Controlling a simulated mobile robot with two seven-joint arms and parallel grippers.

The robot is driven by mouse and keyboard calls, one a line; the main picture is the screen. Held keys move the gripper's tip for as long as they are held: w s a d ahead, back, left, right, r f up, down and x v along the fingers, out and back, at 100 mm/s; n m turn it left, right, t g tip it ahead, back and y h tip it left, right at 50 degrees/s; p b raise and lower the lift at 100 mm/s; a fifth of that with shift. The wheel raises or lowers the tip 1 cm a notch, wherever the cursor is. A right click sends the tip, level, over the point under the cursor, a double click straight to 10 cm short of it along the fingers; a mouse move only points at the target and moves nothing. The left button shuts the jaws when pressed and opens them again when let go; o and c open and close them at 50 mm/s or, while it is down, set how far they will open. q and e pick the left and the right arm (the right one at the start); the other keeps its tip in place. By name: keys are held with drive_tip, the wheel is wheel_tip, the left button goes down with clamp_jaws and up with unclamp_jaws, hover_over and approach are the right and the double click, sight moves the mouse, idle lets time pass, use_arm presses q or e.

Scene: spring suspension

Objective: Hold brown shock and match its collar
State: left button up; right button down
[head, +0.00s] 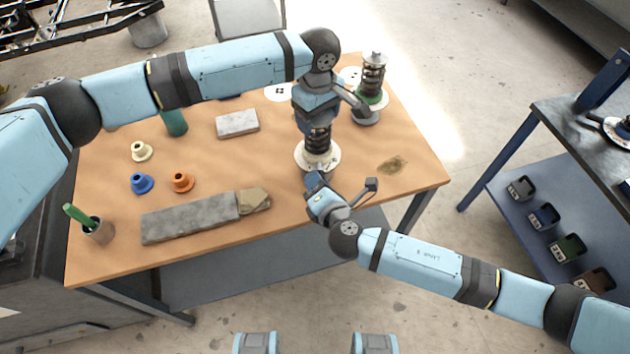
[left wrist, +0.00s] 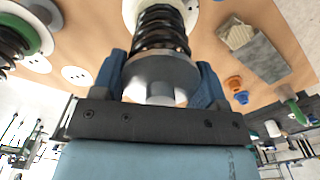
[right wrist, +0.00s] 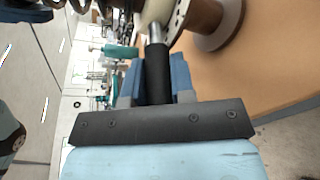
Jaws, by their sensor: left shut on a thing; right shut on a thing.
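A shock with a dark coil spring (head: 318,138) stands upright on the table, with a cream collar or disc (head: 303,155) at its foot. My left gripper (head: 317,121) is shut on its grey top cap (left wrist: 160,75); the spring also shows in the left wrist view (left wrist: 160,30). My right gripper (head: 314,180) is shut on a black handle (right wrist: 157,75) with a silver shaft, close to the cream part. A brown flanged cylinder (right wrist: 200,20) shows beside it. Loose collars stand at left: cream (head: 141,151), blue (head: 142,183) and orange (head: 182,182).
A second shock with a green collar (head: 372,80) stands at the table's back right. A blue bench with bins (head: 543,216) is at right.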

use_arm(q)
drive_tip(key=shift+s, duration=0.1)
use_arm(e)
drive_tip(key=shift+w+d, duration=0.1)
drive_tip(key=shift+w, duration=0.05)
drive_tip(key=c, duration=1)
unclamp_jaws()
drive_tip(key=shift+o, duration=0.2)
drive_tip(key=shift+s+r, duration=0.1)
drive_tip(key=shift+s, duration=0.35)
drive_tip(key=v, duration=1.1)
drive_tip(key=shift+d, duration=0.2)
use_arm(q)
drive_tip(key=o, duration=1.1)
